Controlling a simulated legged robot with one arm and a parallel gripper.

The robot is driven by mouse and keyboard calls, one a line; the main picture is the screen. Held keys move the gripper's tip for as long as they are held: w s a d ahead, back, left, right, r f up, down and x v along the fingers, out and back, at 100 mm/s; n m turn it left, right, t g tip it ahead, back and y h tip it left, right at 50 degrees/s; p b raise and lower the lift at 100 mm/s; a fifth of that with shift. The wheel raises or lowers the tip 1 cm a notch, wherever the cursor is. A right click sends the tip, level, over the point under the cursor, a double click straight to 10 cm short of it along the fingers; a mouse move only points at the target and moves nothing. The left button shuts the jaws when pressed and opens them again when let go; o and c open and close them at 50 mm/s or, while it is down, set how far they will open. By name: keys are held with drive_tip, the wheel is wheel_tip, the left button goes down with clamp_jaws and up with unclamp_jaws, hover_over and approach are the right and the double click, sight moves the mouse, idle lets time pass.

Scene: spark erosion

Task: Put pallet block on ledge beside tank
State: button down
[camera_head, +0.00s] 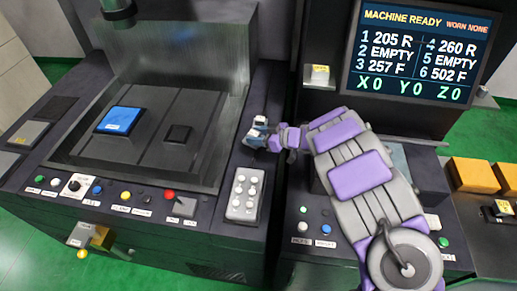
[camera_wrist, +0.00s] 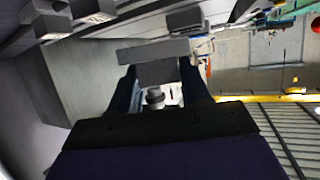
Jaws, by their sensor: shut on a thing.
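My gripper (camera_head: 258,132) is over the dark ledge (camera_head: 247,158) on the right side of the tank (camera_head: 140,125). In the wrist view its two dark fingers (camera_wrist: 158,85) are shut on a grey block (camera_wrist: 153,50), which I take for the pallet block. The block shows a wide flat bar and a narrower part between the fingers. In the head view the held block is small and partly hidden by the gripper. I cannot tell whether it touches the ledge. A blue-topped block (camera_head: 119,120) and a small dark block (camera_head: 178,134) sit inside the tank.
A keypad box (camera_head: 245,195) stands at the front of the ledge. Knobs and a red-topped lever (camera_head: 171,194) line the tank's front. A screen (camera_head: 417,52) stands at the back right. Orange blocks (camera_head: 474,175) sit at the far right.

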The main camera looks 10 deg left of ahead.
sight(257, 157)
wheel_tip(257, 157, down, 9)
drive_tip(key=shift+r+b, duration=0.2)
drive_tip(key=shift+b, duration=0.65)
drive_tip(key=shift+r, duration=0.1)
drive_tip(key=c, duration=0.5)
unclamp_jaws()
drive_tip(key=p+v, duration=0.1)
drive_tip(key=v, duration=0.6)
drive_tip(key=shift+s+d, duration=0.1)
drive_tip(key=shift+d, duration=0.2)
drive_tip(key=shift+a, duration=0.1)
